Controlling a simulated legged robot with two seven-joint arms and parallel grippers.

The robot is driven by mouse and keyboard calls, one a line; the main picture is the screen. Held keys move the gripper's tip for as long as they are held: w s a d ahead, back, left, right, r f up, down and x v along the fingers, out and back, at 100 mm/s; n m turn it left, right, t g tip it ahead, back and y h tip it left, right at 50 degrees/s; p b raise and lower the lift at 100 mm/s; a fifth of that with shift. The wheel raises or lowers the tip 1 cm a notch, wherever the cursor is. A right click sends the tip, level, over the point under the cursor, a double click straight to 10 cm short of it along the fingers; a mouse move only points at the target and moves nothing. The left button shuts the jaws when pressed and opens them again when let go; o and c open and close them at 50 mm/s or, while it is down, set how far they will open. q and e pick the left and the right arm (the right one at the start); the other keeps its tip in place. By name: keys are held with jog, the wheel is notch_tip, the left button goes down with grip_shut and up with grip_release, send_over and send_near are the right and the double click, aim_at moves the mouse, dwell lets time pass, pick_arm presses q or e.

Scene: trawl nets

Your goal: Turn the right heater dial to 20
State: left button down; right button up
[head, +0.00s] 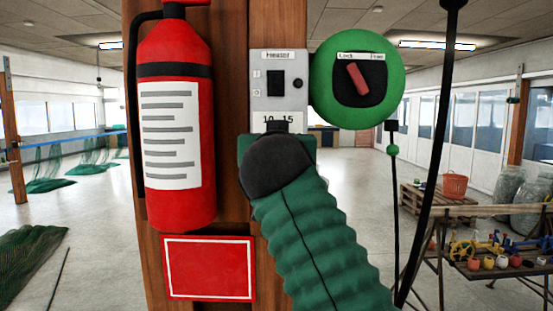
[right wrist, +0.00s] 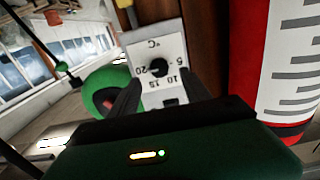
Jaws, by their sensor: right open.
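The heater panel (head: 266,82) is a pale plate on a wooden post, with a black switch and the label "Heater". Its lower part, with "10" and "15" showing, is mostly hidden in the head view by my right gripper (head: 277,127). In the right wrist view the heater dial (right wrist: 158,68) is a small black knob on a white scale marked 5, 10, 15, 20 and °C. I cannot tell where it points. My right gripper (right wrist: 163,88) is open, its two dark fingers reaching toward the plate just short of the dial, with nothing between them. My left gripper is not in view.
A red fire extinguisher (head: 178,120) hangs close on the left, above a red sign (head: 208,268). A green round housing (head: 323,78) with a red Lock/Free lever adjoins the panel's right side. A dark cord (head: 432,160) hangs at the right.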

pick_arm(q)
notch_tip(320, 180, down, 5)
jog(key=b, duration=0.4)
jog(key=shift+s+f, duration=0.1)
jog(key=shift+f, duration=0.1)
pick_arm(e)
jog(key=s, duration=1)
jog(key=shift+s+a, duration=0.1)
